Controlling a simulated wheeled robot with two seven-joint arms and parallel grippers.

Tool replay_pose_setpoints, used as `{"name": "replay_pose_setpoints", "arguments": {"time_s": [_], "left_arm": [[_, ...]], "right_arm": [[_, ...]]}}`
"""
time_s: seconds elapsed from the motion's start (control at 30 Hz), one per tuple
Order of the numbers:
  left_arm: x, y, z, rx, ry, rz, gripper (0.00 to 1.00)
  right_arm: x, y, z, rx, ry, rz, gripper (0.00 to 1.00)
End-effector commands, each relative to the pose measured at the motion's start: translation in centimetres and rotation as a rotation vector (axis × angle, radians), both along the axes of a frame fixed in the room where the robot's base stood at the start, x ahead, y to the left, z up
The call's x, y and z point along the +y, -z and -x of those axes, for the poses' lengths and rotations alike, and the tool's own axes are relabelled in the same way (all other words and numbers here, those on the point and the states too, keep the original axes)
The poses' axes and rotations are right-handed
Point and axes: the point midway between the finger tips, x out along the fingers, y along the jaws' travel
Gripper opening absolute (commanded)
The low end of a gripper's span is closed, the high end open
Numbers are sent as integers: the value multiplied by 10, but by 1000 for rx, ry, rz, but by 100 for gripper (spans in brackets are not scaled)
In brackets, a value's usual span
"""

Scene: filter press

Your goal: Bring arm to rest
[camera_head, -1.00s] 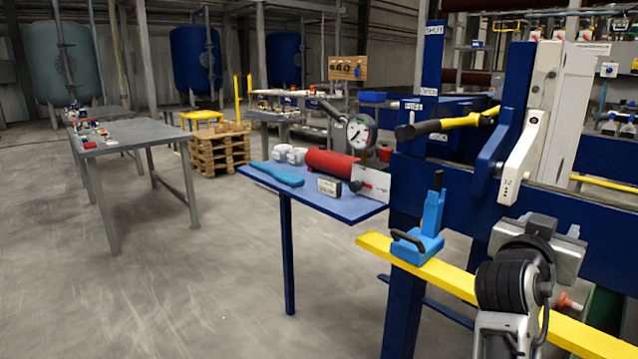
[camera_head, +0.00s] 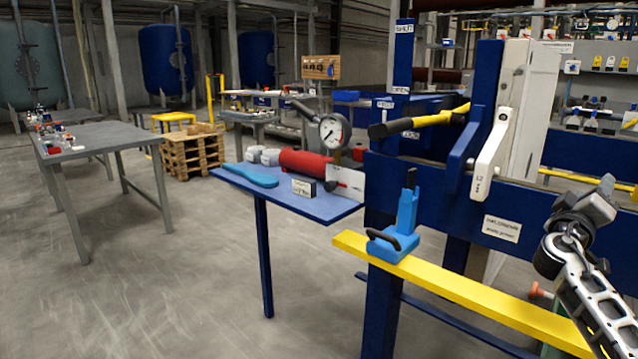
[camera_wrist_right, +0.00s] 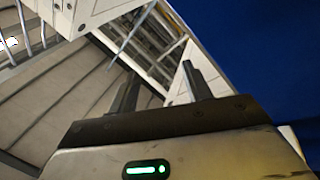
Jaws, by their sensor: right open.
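My right gripper (camera_head: 592,205) is at the right of the head view, in front of the blue press frame (camera_head: 560,228) and above the yellow bar (camera_head: 465,290). My right arm rises to it from the bottom right corner. In the right wrist view the two dark fingers of the gripper (camera_wrist_right: 158,88) stand apart with nothing between them. They point toward pale panels and a metal structure, with a dark blue surface at the right. My left gripper is in neither view.
A blue clamp-like device (camera_head: 398,235) stands on the yellow bar. A yellow and black handle (camera_head: 425,121) and a white lever (camera_head: 493,155) stick out from the press. A blue side table (camera_head: 325,207) holds a red cylinder (camera_head: 305,163) and a gauge.

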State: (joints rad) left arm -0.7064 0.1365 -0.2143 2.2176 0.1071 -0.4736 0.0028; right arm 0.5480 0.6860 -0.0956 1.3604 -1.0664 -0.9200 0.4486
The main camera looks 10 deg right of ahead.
Motion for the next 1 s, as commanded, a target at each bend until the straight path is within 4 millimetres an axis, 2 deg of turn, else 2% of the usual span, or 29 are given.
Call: {"name": "replay_pose_setpoints", "arguments": {"time_s": [0.03,0.27,0.47,0.6,0.83,0.9,1.0], "left_arm": [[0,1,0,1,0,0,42],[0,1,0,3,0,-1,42],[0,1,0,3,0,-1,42],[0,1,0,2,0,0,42],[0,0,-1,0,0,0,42],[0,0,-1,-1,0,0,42],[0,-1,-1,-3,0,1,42]], "right_arm": [[-11,-1,2,23,12,12,49],[5,35,-28,87,-167,-173,49],[28,61,-53,121,-355,-327,49],[52,73,-70,118,-512,-437,49],[96,80,-88,57,-762,-598,49],[120,111,-83,102,-785,-618,49],[152,145,-73,147,-824,-652,49]]}}
